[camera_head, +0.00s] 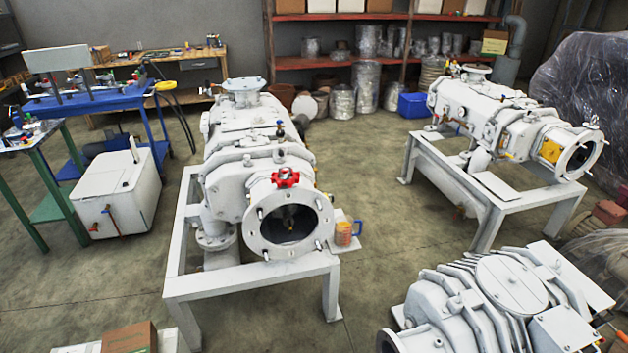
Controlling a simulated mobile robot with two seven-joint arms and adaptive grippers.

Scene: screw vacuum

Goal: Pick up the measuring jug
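The measuring jug (343,234) looks like a small orange-brown cup with a blue handle on its right side. It stands upright on a small grey plate at the front right of the central vacuum pump's frame, just right of the pump's round open flange (288,217). Its markings are too small to read. Neither of my grippers shows in the head view, so I cannot see how they stand relative to the jug.
The central white pump (258,150) rests on a grey metal frame (250,281). A second pump (505,118) stands on a frame at the right. A ribbed machine (500,290) fills the lower right. A cardboard box (130,338) is at the bottom left. Concrete floor (400,235) is clear between the frames.

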